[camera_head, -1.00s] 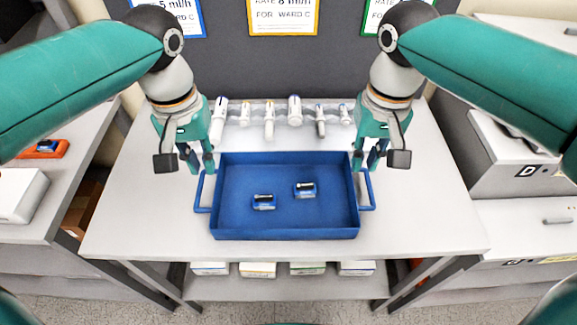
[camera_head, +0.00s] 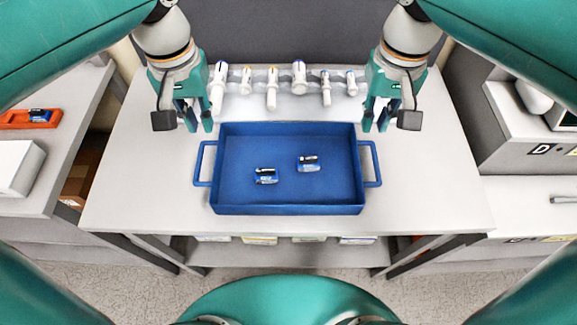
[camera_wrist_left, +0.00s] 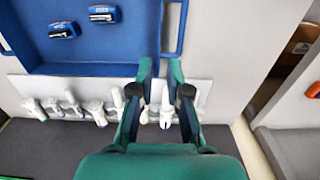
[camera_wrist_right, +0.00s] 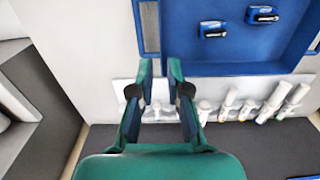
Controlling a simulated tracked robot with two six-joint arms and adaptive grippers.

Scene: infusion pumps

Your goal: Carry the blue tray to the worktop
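The blue tray (camera_head: 290,204) sits flat on the light grey table (camera_head: 140,190), with a loop handle at each side. Two small blue-and-white devices (camera_head: 265,176) (camera_head: 308,163) lie in it. My left gripper (camera_head: 197,124) is open and empty, just behind the left handle (camera_head: 200,165). My right gripper (camera_head: 376,122) is open and empty, just behind the right handle (camera_head: 374,165). In the left wrist view the fingers (camera_wrist_left: 161,64) stand apart near the handle's end. In the right wrist view the fingers (camera_wrist_right: 161,64) are also apart. Their exact height is unclear.
A side counter (camera_head: 40,165) at left holds an orange tray (camera_head: 28,118) and a white box (camera_head: 18,165). Grey units (camera_head: 530,150) stand at right. The table is clear beside the tray.

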